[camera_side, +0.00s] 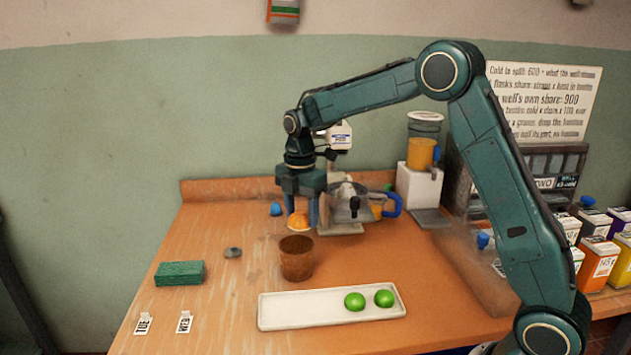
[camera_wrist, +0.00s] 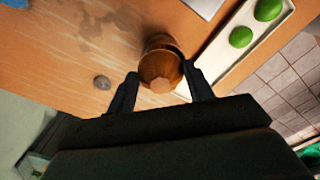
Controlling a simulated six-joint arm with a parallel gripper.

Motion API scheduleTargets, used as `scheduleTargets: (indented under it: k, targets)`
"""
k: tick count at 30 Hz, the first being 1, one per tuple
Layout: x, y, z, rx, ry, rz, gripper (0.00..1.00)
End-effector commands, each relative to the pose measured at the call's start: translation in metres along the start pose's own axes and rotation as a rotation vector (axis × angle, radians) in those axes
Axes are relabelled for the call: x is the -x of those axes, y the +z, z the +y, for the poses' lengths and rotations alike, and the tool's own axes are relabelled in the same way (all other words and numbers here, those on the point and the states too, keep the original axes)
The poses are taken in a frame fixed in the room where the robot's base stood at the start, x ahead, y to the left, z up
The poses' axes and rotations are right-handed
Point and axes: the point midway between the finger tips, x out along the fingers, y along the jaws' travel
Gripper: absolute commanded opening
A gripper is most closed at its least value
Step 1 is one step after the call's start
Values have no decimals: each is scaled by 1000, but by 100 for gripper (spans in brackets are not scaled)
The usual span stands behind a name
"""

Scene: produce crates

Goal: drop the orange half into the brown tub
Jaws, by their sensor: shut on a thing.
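The orange half (camera_side: 298,222) sits between the fingertips of my gripper (camera_side: 301,215) in the side view, held above the table. My gripper is shut on it. The brown tub (camera_side: 297,262) stands upright on the table, lower in the side picture than the held orange half. In the wrist view, the tub (camera_wrist: 157,45) shows just beyond and between the fingers of my gripper (camera_wrist: 160,78). I cannot clearly tell the orange half from the tub there.
A white tray (camera_side: 290,312) with two green limes (camera_side: 384,298) lies in front of the tub. A green block (camera_side: 179,273), a small grey disc (camera_side: 233,252) and two tags lie left. A juicer (camera_side: 345,205) stands behind, right of my gripper. The table's left part is mostly clear.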

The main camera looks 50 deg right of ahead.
Motion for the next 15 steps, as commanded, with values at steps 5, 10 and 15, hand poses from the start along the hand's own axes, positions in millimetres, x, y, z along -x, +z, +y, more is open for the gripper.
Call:
scheduleTargets:
  k: [5,10,15]
  targets:
    - [-2,0,0,0,0,0,26]
    - [-2,0,0,0,0,0,56]
    - [-2,0,0,0,0,0,77]
